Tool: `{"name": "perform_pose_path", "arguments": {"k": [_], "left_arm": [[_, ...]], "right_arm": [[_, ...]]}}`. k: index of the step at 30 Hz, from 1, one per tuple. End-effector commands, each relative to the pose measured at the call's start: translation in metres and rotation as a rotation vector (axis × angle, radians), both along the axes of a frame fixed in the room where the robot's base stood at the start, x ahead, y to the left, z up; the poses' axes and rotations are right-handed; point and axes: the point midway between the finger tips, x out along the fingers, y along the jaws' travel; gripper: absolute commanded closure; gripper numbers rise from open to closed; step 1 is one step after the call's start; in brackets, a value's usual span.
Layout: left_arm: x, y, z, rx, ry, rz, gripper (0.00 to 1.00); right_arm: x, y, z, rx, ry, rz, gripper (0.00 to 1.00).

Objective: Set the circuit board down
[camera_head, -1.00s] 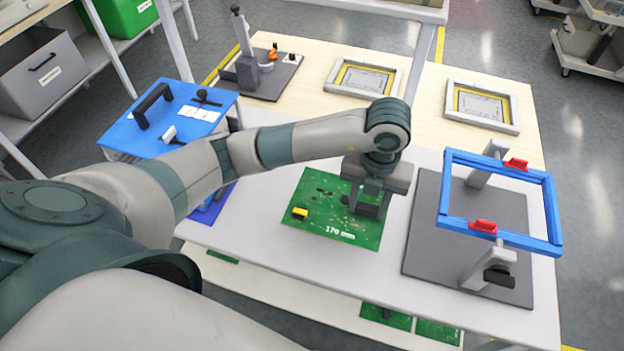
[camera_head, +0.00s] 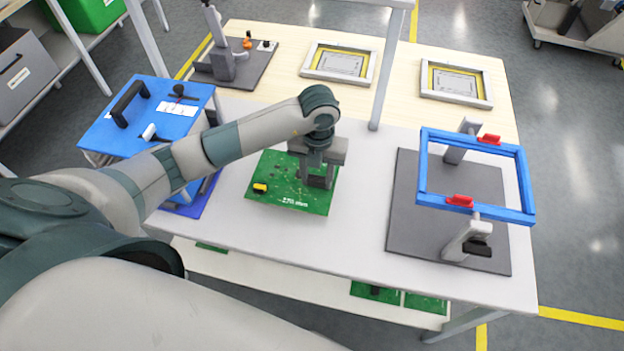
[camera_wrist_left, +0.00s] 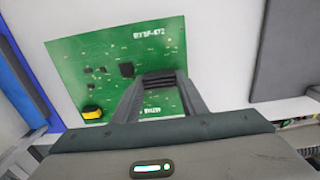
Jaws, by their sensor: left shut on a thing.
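The green circuit board (camera_head: 275,190) is over the white tabletop, between a blue mat and the grey plate. It has a yellow part near its left edge, small dark parts and white print. My left gripper (camera_head: 318,182) points down onto the board's right part and is shut on it. The exact grip point is hidden. I cannot tell whether the board's underside touches the tabletop. My right gripper is out of view.
A grey plate (camera_head: 410,220) with a raised blue frame (camera_head: 430,195) and red clamps stands right of the board. A blue-topped box (camera_head: 185,100) and blue mat (camera_head: 190,205) are at left. Framed panels (camera_head: 340,62) lie behind. White tabletop (camera_head: 350,235) is bare in front.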

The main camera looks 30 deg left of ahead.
Motion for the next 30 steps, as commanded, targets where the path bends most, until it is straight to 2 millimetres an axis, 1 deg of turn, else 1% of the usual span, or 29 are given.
{"name": "perform_pose_path", "arguments": {"k": [1, 5, 17, 20, 25, 27, 30], "left_arm": [[0.002, 0.007, -0.002, 0.003, 0.002, 0.004, 0.95], [0.006, 0.015, -0.008, 0.0, -0.001, 0.002, 0.95], [0.006, 0.016, -0.011, -0.001, -0.001, 0.0, 0.95], [0.005, 0.016, -0.018, -0.001, 0.003, 0.001, 0.95], [0.005, 0.016, -0.038, 0.0, 0.002, 0.001, 0.95], [0.005, 0.016, -0.045, -0.001, 0.001, 0.001, 0.95], [0.006, 0.016, -0.05, -0.001, -0.001, 0.0, 0.95]], "right_arm": [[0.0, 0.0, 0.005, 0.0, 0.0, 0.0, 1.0], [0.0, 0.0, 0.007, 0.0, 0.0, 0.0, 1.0], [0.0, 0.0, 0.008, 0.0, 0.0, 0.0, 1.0], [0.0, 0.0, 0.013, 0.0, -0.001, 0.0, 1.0], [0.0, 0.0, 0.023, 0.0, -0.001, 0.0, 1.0], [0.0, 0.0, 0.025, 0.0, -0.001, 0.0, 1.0], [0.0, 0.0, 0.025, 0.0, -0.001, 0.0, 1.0]]}}
